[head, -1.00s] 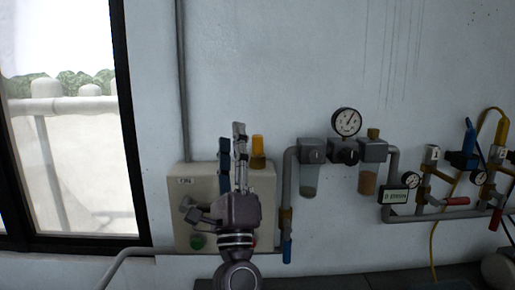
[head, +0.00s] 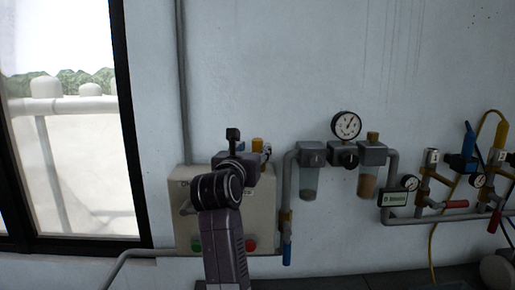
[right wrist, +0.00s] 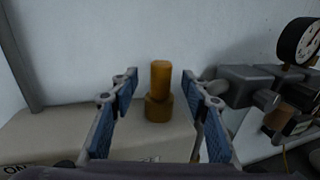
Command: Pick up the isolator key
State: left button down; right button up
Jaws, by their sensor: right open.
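A brass-coloured stepped cylinder (head: 257,145) stands upright on top of the beige control box (head: 267,215). I cannot tell for sure whether it is the isolator key. In the right wrist view this brass piece (right wrist: 160,105) has a narrow upper part and a wider lower part. My right gripper (head: 250,145) is open at the top of the box, its fingers pointing away from me. In the right wrist view its blue-padded fingers stand left and right of the brass piece, with gaps on both sides. My left gripper is not in view.
A green button (head: 196,245), a red button (head: 251,245) and a small grey handle (head: 185,208) are on the box front. Right of it are grey pipes, a filter bowl (head: 309,181) and a gauge (head: 346,125). The wall above the box is clear.

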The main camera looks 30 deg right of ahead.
aim_at(256, 147)
jog(key=p+x, duration=0.2)
jog(key=x, duration=0.2)
jog(key=shift+s+d+f+p, duration=0.1)
jog(key=shift+p, duration=0.25)
jog(key=shift+w+d+f, duration=0.2)
jog(key=shift+w+d, duration=0.05)
jog(key=shift+d, duration=0.05)
jog(key=shift+a, duration=0.1)
grip_shut()
